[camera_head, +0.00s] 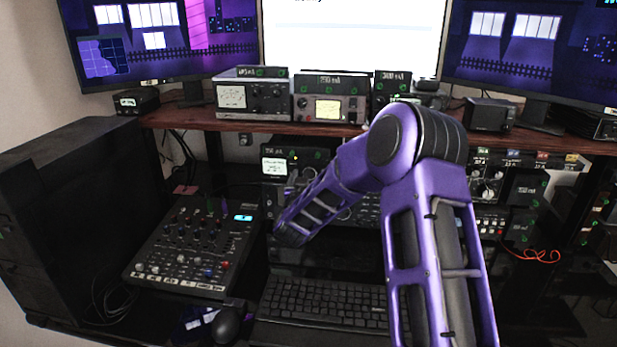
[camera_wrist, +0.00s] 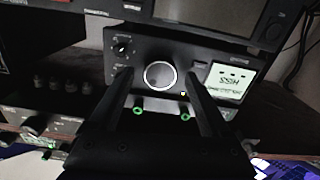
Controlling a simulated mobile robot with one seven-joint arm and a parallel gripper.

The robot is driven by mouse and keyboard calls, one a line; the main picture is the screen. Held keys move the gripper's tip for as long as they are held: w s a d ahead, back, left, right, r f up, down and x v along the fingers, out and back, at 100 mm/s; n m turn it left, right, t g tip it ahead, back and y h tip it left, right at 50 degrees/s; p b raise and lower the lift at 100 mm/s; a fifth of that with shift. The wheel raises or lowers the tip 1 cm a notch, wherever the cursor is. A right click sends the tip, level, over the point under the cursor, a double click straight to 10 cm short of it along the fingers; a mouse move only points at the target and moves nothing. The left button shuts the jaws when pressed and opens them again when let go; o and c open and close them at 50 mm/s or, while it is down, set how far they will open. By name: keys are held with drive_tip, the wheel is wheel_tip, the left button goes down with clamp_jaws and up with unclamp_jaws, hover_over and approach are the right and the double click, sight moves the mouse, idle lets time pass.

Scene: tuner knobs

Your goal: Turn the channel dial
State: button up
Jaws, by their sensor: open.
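A dark radio unit faces my wrist camera, with its picture upside down. It carries a large round silver-rimmed dial (camera_wrist: 160,75) at its middle and a smaller black knob (camera_wrist: 122,47) with white marks; I see no readable label saying which is the channel dial. Its lit white display (camera_wrist: 229,83) is at the right. My gripper (camera_wrist: 160,78) is open, its two dark fingers on either side of the large dial in the picture. I cannot tell whether they touch it.
A mixer (camera_head: 195,250) lies left on the desk, with a keyboard (camera_head: 325,300) and mouse (camera_head: 228,325) in front. More radio units (camera_head: 330,98) stand on the wooden shelf (camera_head: 190,119) above. Red cables (camera_head: 540,255) hang at the right.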

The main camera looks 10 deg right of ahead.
clamp_jaws()
idle(0.4)
drive_tip(key=shift+m, duration=0.3)
drive_tip(key=m, duration=1.1)
drive_tip(key=shift+d+f+m, duration=0.1)
drive_tip(key=shift+m, duration=0.2)
drive_tip(key=m, duration=1.1)
drive_tip(key=shift+f, duration=0.1)
drive_tip(key=shift+m, duration=0.4)
